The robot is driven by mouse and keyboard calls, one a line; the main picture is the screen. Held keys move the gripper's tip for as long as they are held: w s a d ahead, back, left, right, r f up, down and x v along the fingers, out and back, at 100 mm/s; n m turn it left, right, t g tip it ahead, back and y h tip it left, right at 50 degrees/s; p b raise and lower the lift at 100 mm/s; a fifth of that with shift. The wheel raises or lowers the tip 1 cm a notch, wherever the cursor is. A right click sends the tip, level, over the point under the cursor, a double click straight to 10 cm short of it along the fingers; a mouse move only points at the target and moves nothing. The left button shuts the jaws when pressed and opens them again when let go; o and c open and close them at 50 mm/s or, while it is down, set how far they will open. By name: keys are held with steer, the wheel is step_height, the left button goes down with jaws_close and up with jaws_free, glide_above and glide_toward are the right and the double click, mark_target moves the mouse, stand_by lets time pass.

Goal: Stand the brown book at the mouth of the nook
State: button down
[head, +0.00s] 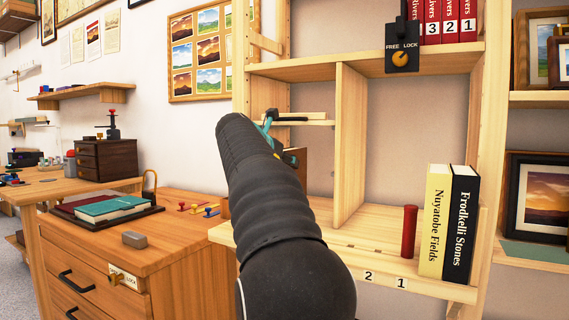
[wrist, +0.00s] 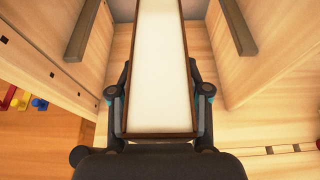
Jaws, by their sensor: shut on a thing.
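The brown book (wrist: 160,65) fills the middle of the wrist view, its pale page edge toward the camera and thin brown covers on both sides. My gripper (wrist: 159,100) is shut on it, one finger against each cover. The book points into the nook, between a wooden wall on the left and the divider (wrist: 270,50) on the right, with a gap on each side. In the head view a strip of brown cover (head: 294,165) shows beside the divider (head: 349,145). My arm hides most of the book and gripper there. I cannot tell whether the book touches the nook floor.
A yellow book (head: 435,220) and a black book (head: 461,222) stand at the shelf's right, beside a red cylinder (head: 409,232). A lock lever (head: 402,57) hangs above. Grey strips (wrist: 88,28) line both nook walls. A drawer cabinet (head: 140,240) stands left.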

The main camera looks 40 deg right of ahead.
steer(key=c, duration=0.5)
jaws_free()
steer(key=shift+f, duration=0.1)
steer(key=p+v, duration=0.1)
steer(key=v, duration=1.1)
steer(key=shift+r, duration=0.25)
